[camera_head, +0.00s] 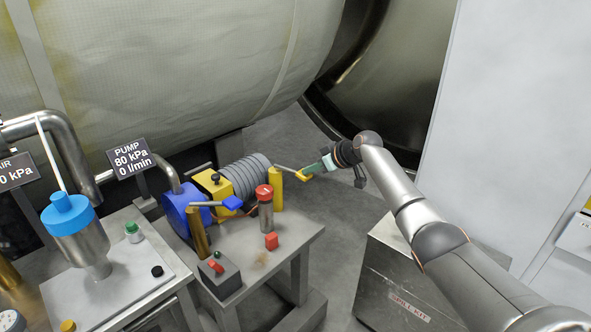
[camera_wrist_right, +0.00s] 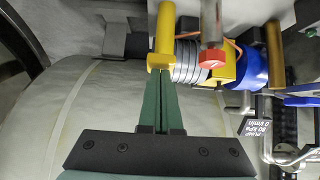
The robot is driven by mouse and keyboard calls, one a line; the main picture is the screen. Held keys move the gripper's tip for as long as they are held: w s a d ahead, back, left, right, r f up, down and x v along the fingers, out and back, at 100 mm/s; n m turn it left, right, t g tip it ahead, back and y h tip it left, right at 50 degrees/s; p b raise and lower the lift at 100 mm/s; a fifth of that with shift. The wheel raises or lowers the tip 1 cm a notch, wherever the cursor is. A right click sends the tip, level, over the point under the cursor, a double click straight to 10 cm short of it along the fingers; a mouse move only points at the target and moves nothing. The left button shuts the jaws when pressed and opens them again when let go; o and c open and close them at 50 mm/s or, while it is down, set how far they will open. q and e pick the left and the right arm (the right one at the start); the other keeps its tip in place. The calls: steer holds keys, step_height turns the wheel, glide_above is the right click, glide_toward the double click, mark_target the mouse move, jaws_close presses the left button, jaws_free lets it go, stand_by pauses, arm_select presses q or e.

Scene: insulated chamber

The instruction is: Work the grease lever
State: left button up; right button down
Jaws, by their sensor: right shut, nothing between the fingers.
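A yellow upright cylinder (camera_head: 276,187) stands at the back right of the pump bench. A thin metal lever runs from its top to a yellow end piece (camera_head: 303,176); I take this as the grease lever. My right gripper (camera_head: 312,172) has its green fingers shut and empty, with the tips right at the yellow end piece. In the right wrist view the closed fingertips (camera_wrist_right: 161,78) sit just below yellow parts (camera_wrist_right: 160,62). Whether they touch cannot be told. My left gripper is not in view.
A second lever with a blue end (camera_head: 232,203) sits on a brass post. A spill kit box (camera_head: 395,280) stands below my right arm.

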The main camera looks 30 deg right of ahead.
step_height(320, 180, down, 3)
steer(key=shift+f+b, duration=0.2)
steer(key=shift+b, duration=0.8)
step_height(320, 180, up, 4)
steer(key=p, duration=0.3)
steer(key=shift+r, duration=0.2)
